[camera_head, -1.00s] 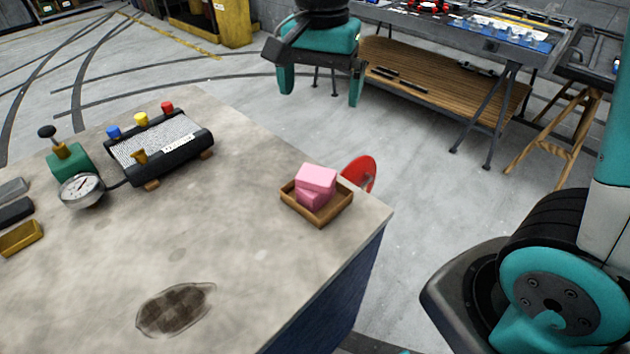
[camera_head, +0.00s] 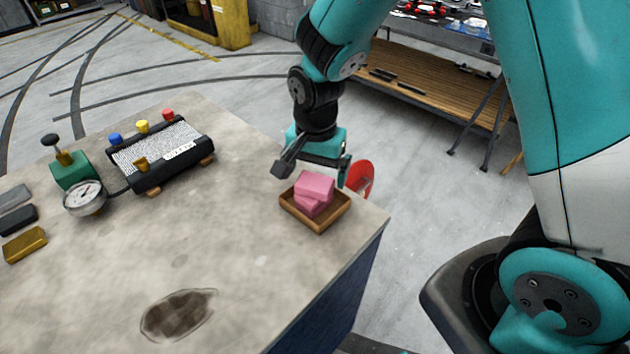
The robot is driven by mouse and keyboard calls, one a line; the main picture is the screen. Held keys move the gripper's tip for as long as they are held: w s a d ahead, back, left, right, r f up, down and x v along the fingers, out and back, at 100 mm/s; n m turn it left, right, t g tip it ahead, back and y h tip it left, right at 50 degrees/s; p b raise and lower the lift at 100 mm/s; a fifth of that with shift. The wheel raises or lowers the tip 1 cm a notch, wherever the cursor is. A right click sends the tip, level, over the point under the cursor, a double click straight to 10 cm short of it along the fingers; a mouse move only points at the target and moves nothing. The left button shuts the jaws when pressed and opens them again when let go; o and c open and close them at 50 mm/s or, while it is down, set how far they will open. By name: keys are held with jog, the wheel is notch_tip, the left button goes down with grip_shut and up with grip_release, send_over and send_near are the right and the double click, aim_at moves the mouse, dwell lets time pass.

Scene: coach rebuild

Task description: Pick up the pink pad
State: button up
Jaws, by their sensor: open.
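A pink pad (camera_head: 314,184) lies on top of another pink block (camera_head: 311,206) in a small wooden tray (camera_head: 332,219) near the table's right corner. The two look stacked and slightly twisted against each other. My gripper (camera_head: 312,172) is open and empty, just behind and above the tray. One dark finger shows to the left of the pads and the other to the right. Whether a finger touches the tray cannot be told.
A red disc (camera_head: 361,178) stands just beyond the tray. A black device with coloured knobs (camera_head: 165,155), a gauge (camera_head: 85,197) and several small blocks (camera_head: 25,244) sit on the left. The table's (camera_head: 240,265) middle is clear, apart from a dark stain.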

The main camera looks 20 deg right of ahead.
aim_at(316, 180)
jog(key=shift+f, duration=0.9)
jog(key=c, duration=1)
jog(key=shift+r, duration=0.1)
notch_tip(316, 180, up, 20)
jog(key=b, duration=0.1)
jog(key=o, duration=0.5)
jog(key=shift+c, duration=0.2)
jog(key=c, duration=0.3)
